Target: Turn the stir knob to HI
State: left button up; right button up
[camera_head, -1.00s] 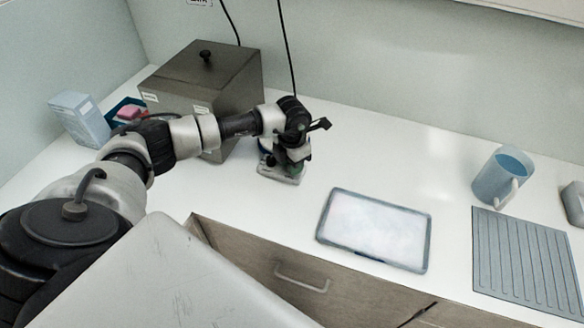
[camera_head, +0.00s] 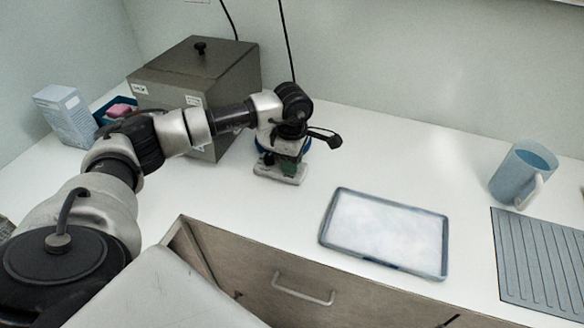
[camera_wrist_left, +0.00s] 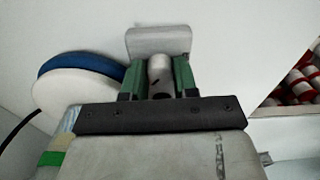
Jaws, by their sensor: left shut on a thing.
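The stirrer shows as a small grey base (camera_head: 280,172) on the white counter, mostly hidden by my left arm. My left gripper (camera_head: 287,164) is at its front. In the left wrist view the green fingers (camera_wrist_left: 158,82) are shut on a short grey cylinder, which appears to be the stir knob (camera_wrist_left: 159,66). A grey plate (camera_wrist_left: 158,38) shows beyond the fingers, and a white disc with a blue rim (camera_wrist_left: 75,88) lies to their left. The knob's marks and setting cannot be read. My right gripper is not in view.
A dark metal box (camera_head: 200,70) with a lidded top stands behind my arm. A light blue carton (camera_head: 68,115) is at left. A white-filled tray (camera_head: 385,232), a blue mug (camera_head: 522,172) and a ridged mat (camera_head: 540,262) lie to the right. A drawer (camera_head: 300,292) is below the counter.

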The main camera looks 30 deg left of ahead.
pick_arm(q)
jog(key=m+b, duration=0.3)
jog(key=m, duration=0.1)
jog(key=shift+w+m, duration=0.1)
jog(key=shift+m, duration=0.2)
jog(key=shift+r+m+b, duration=0.1)
jog(key=shift+m+b, duration=1.2)
jog(key=shift+m, duration=1)
jog(key=o, duration=0.9)
notch_tip(320, 180, up, 11)
jog(key=shift+f+b, duration=0.1)
jog(key=shift+b, duration=0.4)
jog(key=shift+f, duration=0.1)
